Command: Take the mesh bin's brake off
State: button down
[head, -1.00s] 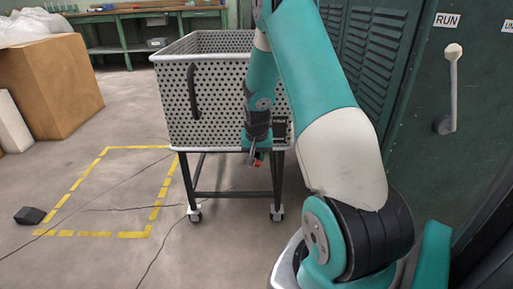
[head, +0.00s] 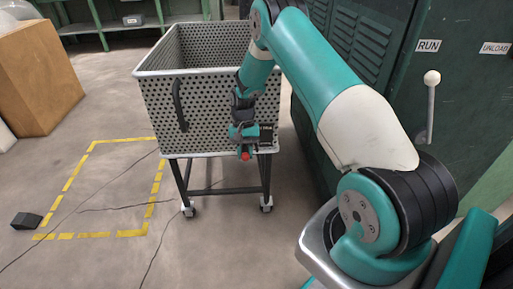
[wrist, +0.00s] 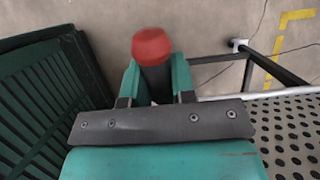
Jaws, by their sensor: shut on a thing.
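The mesh bin (head: 205,118) is a grey perforated box on a dark wheeled frame, and its perforated panel (wrist: 288,125) shows at the right of the wrist view. The brake lever has a red knob (head: 245,156) near the bin's lower front right corner; the red knob (wrist: 151,44) on a dark stem also shows in the wrist view. My gripper (head: 243,143) is at the lever, and in the wrist view its teal fingers (wrist: 156,84) are shut on the dark stem just behind the knob. The lever's base is hidden by my gripper.
A green louvred cabinet (head: 352,60) stands close to the bin's right, with a RUN label and a white-knobbed lever (head: 431,100). A yellow floor outline (head: 72,182), cables and a dark wedge (head: 27,220) lie left. A cardboard box (head: 40,78) stands far left.

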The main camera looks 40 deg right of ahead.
aim_at(245, 149)
dwell(0.4)
jog(key=c, duration=0.9)
grip_release()
jog(key=shift+c, duration=0.2)
notch_tip(245, 149, up, 20)
jog(key=p, duration=0.4)
